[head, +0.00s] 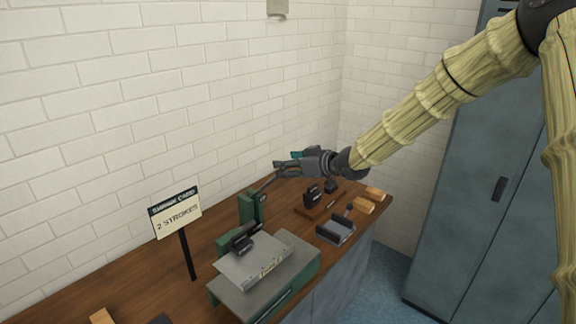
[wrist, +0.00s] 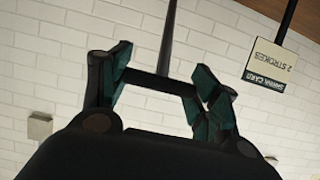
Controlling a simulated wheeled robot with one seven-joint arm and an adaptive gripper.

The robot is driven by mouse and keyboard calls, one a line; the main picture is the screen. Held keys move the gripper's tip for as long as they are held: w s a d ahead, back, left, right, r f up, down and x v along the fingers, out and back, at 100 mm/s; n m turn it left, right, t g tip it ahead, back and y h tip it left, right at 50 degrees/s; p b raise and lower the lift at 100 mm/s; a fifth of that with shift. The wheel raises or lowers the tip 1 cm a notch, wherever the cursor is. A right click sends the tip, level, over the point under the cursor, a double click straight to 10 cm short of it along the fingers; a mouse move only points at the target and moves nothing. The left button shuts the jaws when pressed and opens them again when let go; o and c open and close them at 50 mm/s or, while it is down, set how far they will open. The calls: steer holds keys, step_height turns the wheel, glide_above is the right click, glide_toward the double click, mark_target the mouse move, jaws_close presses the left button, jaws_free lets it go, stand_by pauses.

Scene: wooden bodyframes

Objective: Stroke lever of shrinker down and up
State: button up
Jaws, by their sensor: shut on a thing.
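The shrinker is a green machine (head: 247,208) on the wooden bench. Its dark lever (head: 264,186) slants up and to the right from the green body to my gripper. My gripper (head: 287,165) is above the bench, shut on the lever's end. In the wrist view my gripper (wrist: 155,82) has its teal-tipped fingers at both ends of a dark crossbar, and the lever's rod (wrist: 167,40) runs away from it. A bent sheet-metal piece (head: 258,263) lies on the green-grey base in front of the shrinker's jaws.
A sign (head: 176,213) reading "SHRINK CARD 2 STROKES" stands left of the shrinker; it also shows in the wrist view (wrist: 273,65). Dark tools and wooden blocks (head: 370,196) lie at the bench's right. A grey-blue locker (head: 480,190) stands at right. White brick wall is behind.

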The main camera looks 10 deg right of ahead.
steer(key=o, duration=1.2)
steer(key=shift+w+r, duration=0.15)
steer(key=shift+r, duration=0.15)
steer(key=shift+o, duration=1.3)
steer(key=shift+f, duration=0.15)
steer(key=v, duration=1.2)
steer(key=shift+f, duration=0.1)
